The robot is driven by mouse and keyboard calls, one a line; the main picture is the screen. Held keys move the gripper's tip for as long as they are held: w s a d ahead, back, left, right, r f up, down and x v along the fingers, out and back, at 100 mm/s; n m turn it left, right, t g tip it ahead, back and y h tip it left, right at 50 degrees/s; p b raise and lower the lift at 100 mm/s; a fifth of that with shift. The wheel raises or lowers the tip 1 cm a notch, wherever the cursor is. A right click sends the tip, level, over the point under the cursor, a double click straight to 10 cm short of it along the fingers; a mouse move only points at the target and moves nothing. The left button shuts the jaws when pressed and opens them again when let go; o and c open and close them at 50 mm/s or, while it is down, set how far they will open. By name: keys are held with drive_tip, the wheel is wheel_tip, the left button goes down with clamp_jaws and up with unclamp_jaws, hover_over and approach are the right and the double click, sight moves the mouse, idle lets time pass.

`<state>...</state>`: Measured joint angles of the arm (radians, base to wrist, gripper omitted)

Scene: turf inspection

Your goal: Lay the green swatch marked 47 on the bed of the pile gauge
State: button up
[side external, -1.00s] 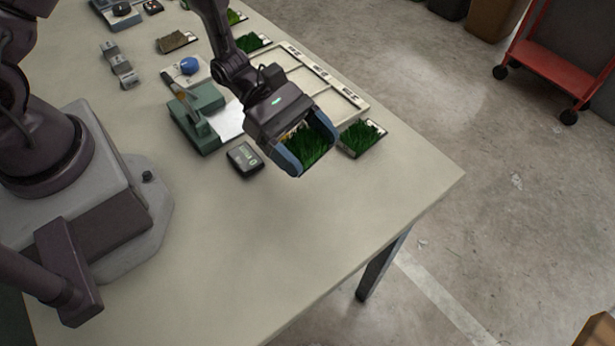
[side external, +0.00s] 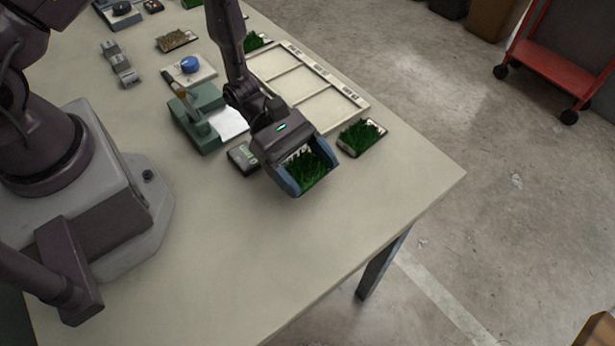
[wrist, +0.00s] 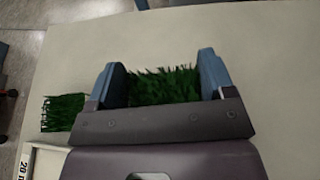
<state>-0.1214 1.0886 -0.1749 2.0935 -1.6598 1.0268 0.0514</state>
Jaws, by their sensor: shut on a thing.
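My gripper (side external: 308,173) is shut on a green turf swatch (side external: 309,168), one blue finger at each side of it. The held swatch also shows between the fingers in the wrist view (wrist: 163,87). Its number cannot be read. The gripper is over the table near its front part, and I cannot tell how high the swatch is. A green device with a white plate, which looks like the pile gauge (side external: 203,115), stands up and left of the gripper. Its white bed (side external: 231,122) looks empty, and the arm passes close to its right side.
Another green swatch (side external: 360,137) lies right of the gripper. A divided white tray (side external: 337,92) lies behind it. A small display box (side external: 241,157) sits just left of the gripper. A blue knob on a white base (side external: 190,65) stands behind the gauge. The front table is clear.

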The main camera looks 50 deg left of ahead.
drive_tip(key=shift+f, duration=1.65)
drive_tip(key=o, duration=0.9)
drive_tip(key=shift+f, duration=0.15)
drive_tip(key=shift+c, duration=0.2)
drive_tip(key=v, duration=1.3)
drive_tip(key=shift+a+f, duration=0.1)
drive_tip(key=shift+f, duration=0.1)
drive_tip(key=s+a+r+m+t+y, duration=0.1)
drive_tip(key=s+r+m+y, duration=0.2)
drive_tip(key=r+m, duration=0.3)
drive_tip(key=s+a+r+m+t+y, duration=0.1)
drive_tip(key=s+r+m+y, duration=0.3)
drive_tip(key=r, duration=1)
drive_tip(key=s+a+r+m+t+y, duration=0.2)
drive_tip(key=r+m+y, duration=0.4)
drive_tip(key=r+m, duration=0.3)
drive_tip(key=shift+s+a+r, duration=0.4)
drive_tip(key=shift+s+a, duration=0.25)
drive_tip(key=shift+s, duration=0.05)
